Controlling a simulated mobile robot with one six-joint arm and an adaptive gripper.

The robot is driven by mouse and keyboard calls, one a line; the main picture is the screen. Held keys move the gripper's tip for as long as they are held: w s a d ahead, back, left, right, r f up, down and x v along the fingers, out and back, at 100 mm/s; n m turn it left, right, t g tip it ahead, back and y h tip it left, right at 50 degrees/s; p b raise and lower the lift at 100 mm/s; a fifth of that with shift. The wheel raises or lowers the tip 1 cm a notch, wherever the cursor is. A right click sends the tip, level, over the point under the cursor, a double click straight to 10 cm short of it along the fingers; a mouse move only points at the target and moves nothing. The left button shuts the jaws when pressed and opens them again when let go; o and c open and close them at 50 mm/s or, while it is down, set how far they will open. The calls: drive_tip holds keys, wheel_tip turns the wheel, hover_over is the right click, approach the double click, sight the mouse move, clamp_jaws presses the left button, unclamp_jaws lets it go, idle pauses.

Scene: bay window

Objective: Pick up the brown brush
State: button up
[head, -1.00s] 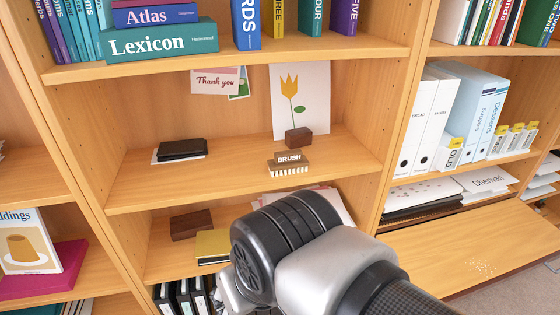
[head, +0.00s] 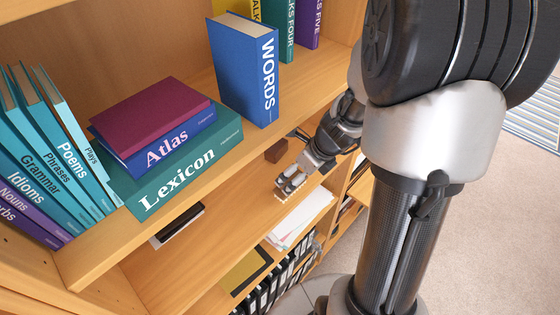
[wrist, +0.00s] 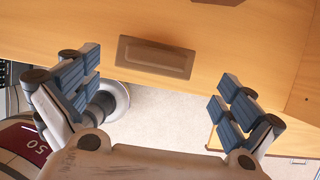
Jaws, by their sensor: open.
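The brown brush (wrist: 155,57) shows in the wrist view as a dark brown rectangular block near the front edge of a wooden shelf. My gripper (wrist: 160,78) is open, with one blue-padded finger towards each end of the brush. The fingers look apart from it, and nothing is between the pads. In the head view my gripper (head: 291,184) is at the middle shelf's front edge and covers most of the brush. Only a little of its pale bristles seems to show beside the fingers.
A small brown block (head: 276,151) stands behind the gripper on the middle shelf (head: 215,232). A dark flat item (head: 178,224) lies to the left. Books, including the blue Words book (head: 245,70), stand on the shelf above. Papers and a yellow folder (head: 245,272) lie below.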

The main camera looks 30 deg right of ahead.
drive_tip(key=b+x, duration=0.1)
drive_tip(key=x, duration=0.2)
drive_tip(key=b+x, duration=0.1)
drive_tip(key=x, duration=0.2)
drive_tip(key=shift+s+a+f, duration=0.1)
drive_tip(key=shift+s+a, duration=0.1)
drive_tip(key=shift+w+f+b, duration=0.2)
drive_tip(key=shift+f+b, duration=0.1)
drive_tip(key=shift+b, duration=0.05)
drive_tip(key=shift+a, duration=0.1)
drive_tip(key=shift+c, duration=0.6)
drive_tip(key=c, duration=0.7)
